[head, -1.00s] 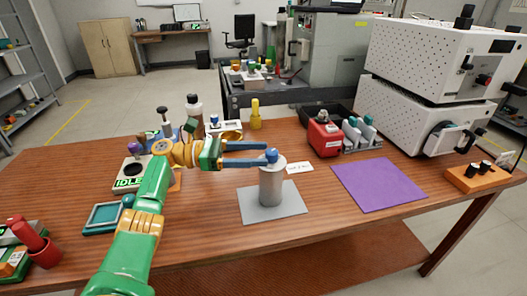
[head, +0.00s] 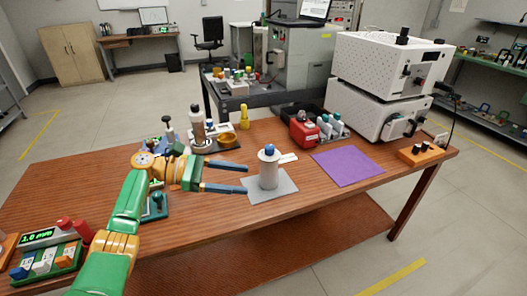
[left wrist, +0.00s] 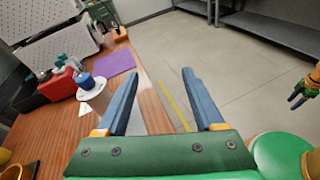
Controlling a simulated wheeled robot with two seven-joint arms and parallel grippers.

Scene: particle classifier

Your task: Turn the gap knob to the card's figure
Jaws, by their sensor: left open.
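A grey cylinder (head: 269,174) with a pale top and a blue knob (head: 269,149) stands upright on a grey mat (head: 285,187). The blue knob also shows in the left wrist view (left wrist: 86,81). My left gripper (head: 246,178) is open and empty, just left of the cylinder and apart from it; its fingers (left wrist: 160,72) point past it. A small white card (head: 288,158) lies behind the cylinder; its writing is too small to read. My right gripper (left wrist: 298,95) shows small at the right edge of the left wrist view; its jaws are unclear.
A display reading 1.0 mm (head: 40,236) stands at the front left beside red parts. A red device (head: 303,133), a purple mat (head: 347,166) and stacked white machines (head: 375,108) are to the right. Bottles and a yellow piece (head: 244,118) stand behind my left gripper.

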